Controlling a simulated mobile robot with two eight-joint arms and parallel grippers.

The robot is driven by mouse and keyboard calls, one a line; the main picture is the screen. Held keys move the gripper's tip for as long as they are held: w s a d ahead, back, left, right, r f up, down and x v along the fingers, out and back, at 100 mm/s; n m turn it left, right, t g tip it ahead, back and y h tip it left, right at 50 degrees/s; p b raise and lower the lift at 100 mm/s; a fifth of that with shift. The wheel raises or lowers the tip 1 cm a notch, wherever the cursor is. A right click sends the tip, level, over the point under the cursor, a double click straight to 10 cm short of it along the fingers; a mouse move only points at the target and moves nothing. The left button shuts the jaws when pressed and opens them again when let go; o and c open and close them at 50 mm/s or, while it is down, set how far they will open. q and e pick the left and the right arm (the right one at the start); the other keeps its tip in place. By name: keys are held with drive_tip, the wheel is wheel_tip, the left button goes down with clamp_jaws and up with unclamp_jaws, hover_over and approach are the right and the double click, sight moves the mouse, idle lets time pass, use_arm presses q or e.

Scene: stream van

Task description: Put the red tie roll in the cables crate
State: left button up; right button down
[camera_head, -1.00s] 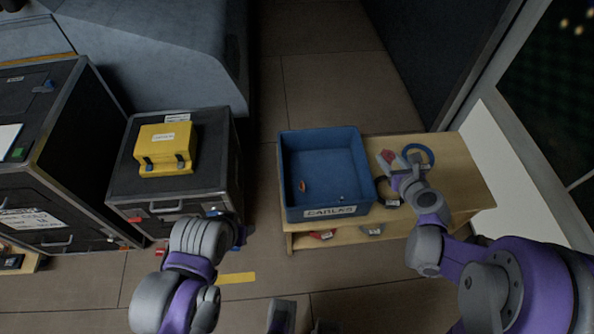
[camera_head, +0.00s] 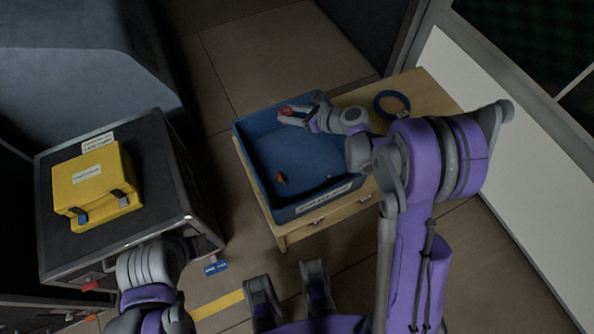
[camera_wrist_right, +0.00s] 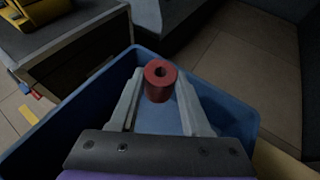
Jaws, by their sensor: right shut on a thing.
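The red tie roll (camera_wrist_right: 159,81) is between the fingertips of my right gripper (camera_wrist_right: 160,92) in the right wrist view. In the head view the roll (camera_head: 287,111) shows small and red at the tip of my right gripper (camera_head: 292,116). The gripper is shut on it and holds it over the far part of the blue cables crate (camera_head: 262,190). The crate's blue wall also shows around the gripper in the right wrist view (camera_wrist_right: 75,112). A small orange-red item (camera_head: 281,179) lies inside the crate. My left arm comes in at the lower left; its fingertips cannot be made out.
The crate stands on a wooden bench (camera_head: 425,92) with a blue ring-shaped roll (camera_head: 392,103) to its right. A yellow case (camera_head: 95,185) sits on a black flight case (camera_head: 160,170) at left. Bare floor lies between that case and the bench.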

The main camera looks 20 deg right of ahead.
use_arm(q)
wheel_tip(320, 180, down, 11)
drive_tip(key=w+b, duration=0.1)
drive_tip(key=b, duration=0.6)
drive_tip(key=shift+b, duration=0.4)
use_arm(e)
drive_tip(key=f+n, duration=0.1)
drive_tip(key=f, duration=0.5)
drive_tip(key=w+a+f+g+y, duration=0.1)
drive_tip(key=f, duration=0.5)
drive_tip(key=w+f+n+g, duration=0.1)
drive_tip(key=f, duration=0.5)
drive_tip(key=shift+w+a+f+n+y, duration=0.15)
drive_tip(key=shift+a+n+y, duration=0.15)
drive_tip(key=shift+a+y, duration=0.1)
use_arm(q)
drive_tip(key=shift+f, duration=0.2)
drive_tip(key=shift+w+f+b, duration=0.15)
drive_tip(key=shift+f+b, duration=0.35)
drive_tip(key=shift+b, duration=0.1)
use_arm(e)
drive_tip(key=shift+f, duration=0.6)
drive_tip(key=shift+c, duration=1.8)
unclamp_jaws()
